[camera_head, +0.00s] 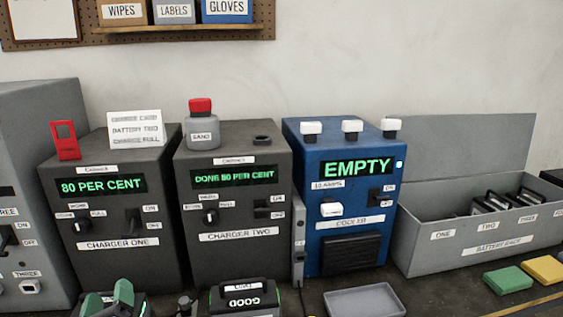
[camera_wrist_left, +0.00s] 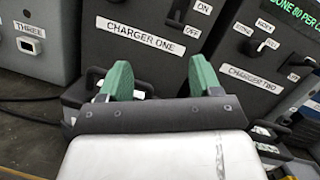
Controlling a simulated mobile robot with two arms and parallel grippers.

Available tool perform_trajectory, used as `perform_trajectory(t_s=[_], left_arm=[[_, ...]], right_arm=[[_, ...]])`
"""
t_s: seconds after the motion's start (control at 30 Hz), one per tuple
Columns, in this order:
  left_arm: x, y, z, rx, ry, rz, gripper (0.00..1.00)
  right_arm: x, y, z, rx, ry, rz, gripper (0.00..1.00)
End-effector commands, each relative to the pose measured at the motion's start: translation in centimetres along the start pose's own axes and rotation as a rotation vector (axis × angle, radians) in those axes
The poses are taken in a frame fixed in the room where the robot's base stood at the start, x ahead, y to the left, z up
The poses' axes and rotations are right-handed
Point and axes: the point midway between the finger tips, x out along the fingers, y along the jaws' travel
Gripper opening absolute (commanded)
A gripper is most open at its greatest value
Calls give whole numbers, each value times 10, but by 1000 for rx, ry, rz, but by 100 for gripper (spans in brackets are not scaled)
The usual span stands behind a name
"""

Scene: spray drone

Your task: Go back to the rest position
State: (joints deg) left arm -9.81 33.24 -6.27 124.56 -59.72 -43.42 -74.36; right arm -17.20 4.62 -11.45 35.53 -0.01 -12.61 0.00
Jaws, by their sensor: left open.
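My left gripper (camera_head: 109,298) shows at the bottom left of the head view, in front of charger one (camera_head: 112,220). In the left wrist view its two green fingers (camera_wrist_left: 160,80) stand apart with nothing between them, so it is open and empty. Charger one reads "80 PER CENT". Charger two (camera_head: 234,210), to its right, reads "DONE 80 PER CENT". My right gripper is in neither view.
A blue unit (camera_head: 340,225) reading "EMPTY" stands right of charger two. A grey open box (camera_head: 470,252) holds several dark items. A dark device labelled "GOOD" (camera_head: 243,301) sits before charger two. A grey tray (camera_head: 364,301) and green and yellow blocks lie at the front right.

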Motion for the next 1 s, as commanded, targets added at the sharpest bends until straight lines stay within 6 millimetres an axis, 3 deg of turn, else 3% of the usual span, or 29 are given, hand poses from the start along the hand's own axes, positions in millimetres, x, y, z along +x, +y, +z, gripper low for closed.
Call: perform_trajectory(t_s=[0.2, 0.4, 0.73, 1.0], left_arm=[[-96, 40, -77, -915, 239, 582, 64], [-187, 39, -122, -1425, 285, 1124, 64], [-299, 3, -139, -1766, 194, 1858, 64], [-297, 30, -209, -1726, 190, 1857, 64]], right_arm=[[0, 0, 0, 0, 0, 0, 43], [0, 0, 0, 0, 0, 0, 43], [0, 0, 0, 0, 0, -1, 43], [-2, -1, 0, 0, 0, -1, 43]])
